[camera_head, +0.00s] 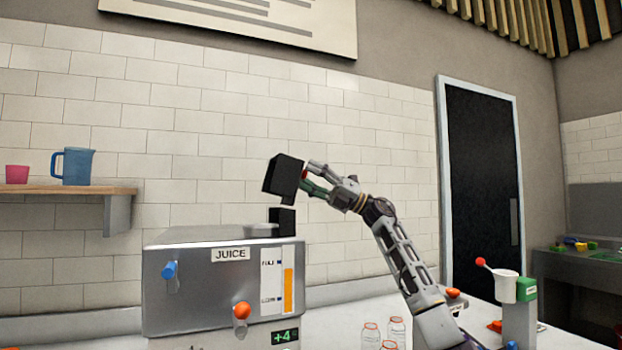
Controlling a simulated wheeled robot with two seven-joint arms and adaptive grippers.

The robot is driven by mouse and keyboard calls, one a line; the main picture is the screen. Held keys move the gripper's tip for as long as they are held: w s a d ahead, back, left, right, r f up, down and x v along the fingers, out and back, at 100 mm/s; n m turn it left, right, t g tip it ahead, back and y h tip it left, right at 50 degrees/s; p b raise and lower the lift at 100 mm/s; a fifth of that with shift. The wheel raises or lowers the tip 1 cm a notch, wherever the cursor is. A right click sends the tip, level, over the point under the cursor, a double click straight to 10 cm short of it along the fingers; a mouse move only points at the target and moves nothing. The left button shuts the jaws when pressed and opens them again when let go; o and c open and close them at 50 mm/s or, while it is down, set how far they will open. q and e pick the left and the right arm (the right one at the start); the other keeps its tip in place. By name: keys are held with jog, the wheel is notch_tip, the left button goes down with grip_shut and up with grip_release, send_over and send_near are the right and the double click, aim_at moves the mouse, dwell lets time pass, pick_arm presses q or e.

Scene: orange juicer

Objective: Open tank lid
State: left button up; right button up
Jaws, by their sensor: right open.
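The steel juice tank (205,285) stands at the lower middle, with a "JUICE" label, a level gauge and a flat grey top (215,234). No gap shows between this top and the tank body. A black block (282,221) stands at the top's right end, and a larger, tilted black block (283,174) is above it. I cannot tell whether either belongs to the lid. My right gripper (309,179) is open, at the right side of the upper block, above the tank. I cannot tell whether it touches the block. My left gripper is out of view.
The tank front has a blue knob (169,270) and an orange-red knob (242,311). Clear bottles (371,335) stand on the white counter near my right arm. A white cup (503,286) is farther right. A wooden shelf (60,191) holds a blue pitcher (76,167).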

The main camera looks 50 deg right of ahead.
jog(key=shift+f, duration=0.15)
jog(key=shift+v, duration=0.95)
jog(key=v, duration=1)
dwell(0.3)
dwell(0.4)
pick_arm(q)
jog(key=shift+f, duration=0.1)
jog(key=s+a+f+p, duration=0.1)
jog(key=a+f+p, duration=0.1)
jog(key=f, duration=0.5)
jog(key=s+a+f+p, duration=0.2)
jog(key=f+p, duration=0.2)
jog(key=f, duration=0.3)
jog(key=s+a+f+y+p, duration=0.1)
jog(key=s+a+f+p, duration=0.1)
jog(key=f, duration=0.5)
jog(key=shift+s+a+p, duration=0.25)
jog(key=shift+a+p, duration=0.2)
jog(key=shift+p, duration=0.55)
pick_arm(e)
notch_tip(320, 180, up, 10)
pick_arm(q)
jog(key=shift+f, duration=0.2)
